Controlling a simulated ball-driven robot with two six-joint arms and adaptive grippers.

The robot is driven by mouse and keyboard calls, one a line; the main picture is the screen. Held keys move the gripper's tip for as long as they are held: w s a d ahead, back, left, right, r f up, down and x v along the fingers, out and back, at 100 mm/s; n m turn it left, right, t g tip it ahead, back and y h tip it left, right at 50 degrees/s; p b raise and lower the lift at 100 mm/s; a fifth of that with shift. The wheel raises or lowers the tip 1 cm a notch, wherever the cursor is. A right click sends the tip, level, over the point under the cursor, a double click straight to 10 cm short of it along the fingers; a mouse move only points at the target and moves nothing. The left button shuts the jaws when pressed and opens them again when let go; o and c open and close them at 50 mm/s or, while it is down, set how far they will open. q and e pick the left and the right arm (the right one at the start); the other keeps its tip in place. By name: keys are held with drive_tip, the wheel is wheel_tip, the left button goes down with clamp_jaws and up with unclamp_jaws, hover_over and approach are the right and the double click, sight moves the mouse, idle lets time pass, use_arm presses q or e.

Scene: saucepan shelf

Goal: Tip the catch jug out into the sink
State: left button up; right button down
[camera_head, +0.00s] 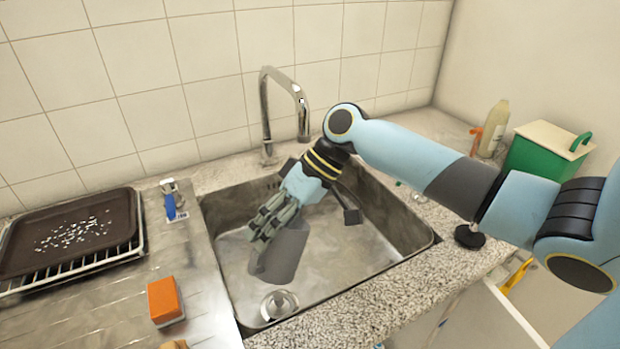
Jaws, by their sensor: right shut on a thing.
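The steel sink (350,275) is set in the speckled counter in the middle of the view. My right arm reaches in from the right. My right gripper (268,228) is inside the sink area, pointing down to the left, and is shut on the grey catch jug (283,256). The jug is tilted over the basin, close to the drain (279,304). The gripper's fingers cover part of the jug. Its opening and any contents cannot be made out. My left gripper is not in view.
A chrome tap (266,110) stands behind the sink. On the left are a dark tray (70,236) with white bits on a rack, a blue-handled item (171,207) and an orange sponge (165,301). A bottle (494,128) and a green caddy (540,155) stand at the right.

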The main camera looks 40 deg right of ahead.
sight(250, 277)
drive_tip(key=shift+s+a+f+h+p, duration=0.15)
drive_tip(key=shift+a+f+h+p, duration=0.15)
drive_tip(key=shift+a, duration=0.25)
drive_tip(key=shift+s+a+f+h+p, duration=0.1)
drive_tip(key=shift+a+f+h+p, duration=0.15)
drive_tip(key=shift+a, duration=0.3)
drive_tip(key=a+h+p, duration=0.1)
drive_tip(key=p, duration=0.1)
drive_tip(key=a+h+p, duration=0.1)
drive_tip(key=p, duration=0.1)
drive_tip(key=s+a+r+n+t+h+p, duration=0.1)
drive_tip(key=a+p, duration=0.1)
drive_tip(key=shift+s+a+r+h, duration=0.1)
drive_tip(key=shift+h, duration=0.15)
drive_tip(key=shift+s+a+h+p, duration=0.2)
drive_tip(key=shift+a+h+p, duration=0.45)
drive_tip(key=shift+h, duration=0.25)
drive_tip(key=shift+t, duration=0.3)
drive_tip(key=shift+r, duration=0.1)
